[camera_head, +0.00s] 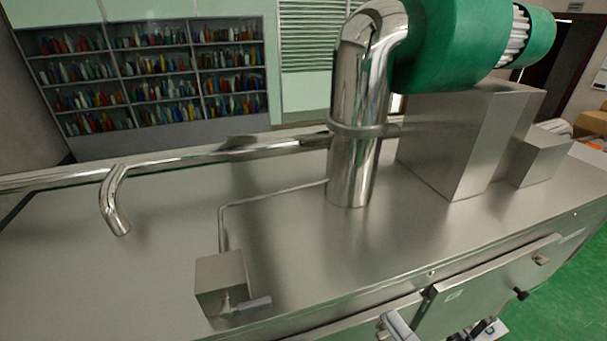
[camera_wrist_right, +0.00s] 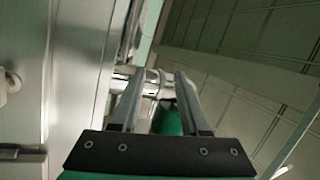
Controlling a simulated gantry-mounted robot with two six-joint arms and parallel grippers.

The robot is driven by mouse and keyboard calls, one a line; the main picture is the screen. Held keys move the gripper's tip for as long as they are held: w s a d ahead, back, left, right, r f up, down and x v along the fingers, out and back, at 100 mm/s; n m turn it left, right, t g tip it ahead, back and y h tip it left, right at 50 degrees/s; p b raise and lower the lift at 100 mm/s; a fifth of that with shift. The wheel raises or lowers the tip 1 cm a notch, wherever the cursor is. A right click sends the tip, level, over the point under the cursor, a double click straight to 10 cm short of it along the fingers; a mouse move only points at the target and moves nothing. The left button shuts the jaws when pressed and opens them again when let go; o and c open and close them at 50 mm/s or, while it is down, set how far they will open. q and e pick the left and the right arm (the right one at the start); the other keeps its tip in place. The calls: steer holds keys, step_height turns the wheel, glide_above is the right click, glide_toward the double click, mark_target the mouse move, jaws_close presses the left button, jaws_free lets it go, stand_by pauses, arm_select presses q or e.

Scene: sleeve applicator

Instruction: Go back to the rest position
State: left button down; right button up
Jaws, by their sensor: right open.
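My right gripper (camera_wrist_right: 158,76) is open, with two long grey fingers standing apart in the right wrist view. No object is held between them. Behind the gap show a shiny metal pipe and a dark green rounded shape, both partly hidden by the fingers. In the head view, only small parts that look like my right gripper show at the bottom edge, in front of the machine's front doors. My left gripper is in neither view.
A steel machine top (camera_head: 290,240) carries an upright pipe (camera_head: 350,160), a green motor (camera_head: 455,45), a large metal box (camera_head: 470,140), a bent pipe (camera_head: 115,205) and a small box (camera_head: 222,280). Shelves of bottles (camera_head: 150,75) stand behind. Green floor (camera_head: 575,300) is clear at right.

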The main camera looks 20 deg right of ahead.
steer(key=w+a+r+n+t+y+p, duration=0.1)
steer(key=a+r+n+y, duration=0.2)
steer(key=r, duration=0.7)
steer(key=w+a+r+n+y+p, duration=0.1)
steer(key=a+r+n+y, duration=0.3)
steer(key=r, duration=0.6)
steer(key=a+r+n+t+p, duration=0.15)
steer(key=r+n, duration=0.35)
steer(key=r, duration=0.5)
step_height(320, 180, up, 9)
steer(key=s+d+n+t+h, duration=0.1)
steer(key=s+n+t+h, duration=0.1)
steer(key=t+h, duration=0.1)
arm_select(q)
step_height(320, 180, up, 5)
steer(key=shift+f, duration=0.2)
arm_select(e)
steer(key=d+h, duration=0.1)
steer(key=h, duration=0.1)
steer(key=d+m+t+h, duration=0.1)
steer(key=d+h, duration=0.1)
steer(key=h, duration=0.1)
steer(key=w+d+m+h, duration=0.1)
steer(key=h, duration=0.1)
steer(key=shift+d+f+h, duration=0.1)
steer(key=shift+d+h, duration=0.15)
steer(key=shift+h, duration=0.15)
